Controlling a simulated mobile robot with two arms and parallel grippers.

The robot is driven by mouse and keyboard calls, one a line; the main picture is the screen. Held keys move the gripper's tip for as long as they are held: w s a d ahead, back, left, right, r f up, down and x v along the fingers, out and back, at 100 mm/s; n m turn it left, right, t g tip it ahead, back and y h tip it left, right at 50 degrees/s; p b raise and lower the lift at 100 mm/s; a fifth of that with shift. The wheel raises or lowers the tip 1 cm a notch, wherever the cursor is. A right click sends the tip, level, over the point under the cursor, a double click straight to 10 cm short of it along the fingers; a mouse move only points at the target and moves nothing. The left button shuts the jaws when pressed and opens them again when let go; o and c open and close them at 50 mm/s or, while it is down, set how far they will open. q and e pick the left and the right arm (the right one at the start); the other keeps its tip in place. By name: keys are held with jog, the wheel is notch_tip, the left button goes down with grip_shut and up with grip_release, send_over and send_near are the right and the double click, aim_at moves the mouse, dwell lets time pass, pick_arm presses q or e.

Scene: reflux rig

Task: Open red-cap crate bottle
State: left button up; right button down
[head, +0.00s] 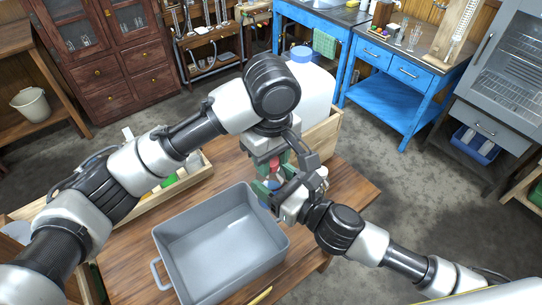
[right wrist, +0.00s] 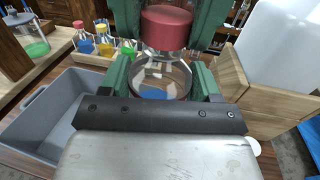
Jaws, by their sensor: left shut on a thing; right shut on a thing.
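A clear glass bottle (right wrist: 165,80) with some blue liquid stands upright between the green fingers of my right gripper (right wrist: 162,88), which is shut on its body. The red cap (right wrist: 166,27) is directly above the bottle's neck, between the green fingers of my left gripper (head: 274,163), which is shut on it from above. I cannot tell whether the cap is still seated on the neck. In the head view my right gripper (head: 264,190) is just below the left one, and the bottle is mostly hidden there by both grippers.
A grey tub (head: 215,240) sits on the wooden table (head: 125,245). A crate of several bottles (right wrist: 92,60) is at the left. A wooden box (head: 325,132) with a large white jug (head: 315,90) stands close behind the grippers. A yellow object (head: 260,296) lies near the front.

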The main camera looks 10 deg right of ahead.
pick_arm(q)
jog(key=shift+r, duration=0.15)
pick_arm(e)
jog(key=shift+d, duration=0.1)
pick_arm(q)
jog(key=shift+r, duration=0.45)
pick_arm(e)
jog(key=shift+f, duration=0.1)
pick_arm(q)
jog(key=shift+r, duration=0.5)
jog(key=shift+r, duration=2)
jog(key=shift+f, duration=0.1)
